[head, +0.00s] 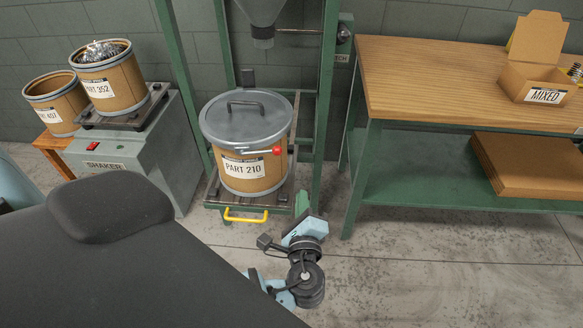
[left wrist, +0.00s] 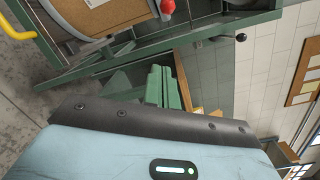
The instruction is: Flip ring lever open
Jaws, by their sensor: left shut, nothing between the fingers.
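The PART 210 drum (head: 240,175) is a brown drum with a grey lid (head: 245,115) and a metal ring around its top. The ring lever (head: 262,151) is a pale bar with a red tip, lying along the drum's front right side. Its red tip also shows at the top of the left wrist view (left wrist: 167,6). My left gripper (head: 301,203) is shut and empty, with green fingers, below and to the right of the lever and apart from it. Its fingers also show in the left wrist view (left wrist: 160,87). My right gripper is not in view.
The drum stands on a platform with a yellow handle (head: 245,215) between green posts (head: 325,90). A wooden-topped bench (head: 430,75) with a MIXED box (head: 540,75) is at right. A SHAKER machine (head: 125,155) with drums is at left. Floor before the bench is clear.

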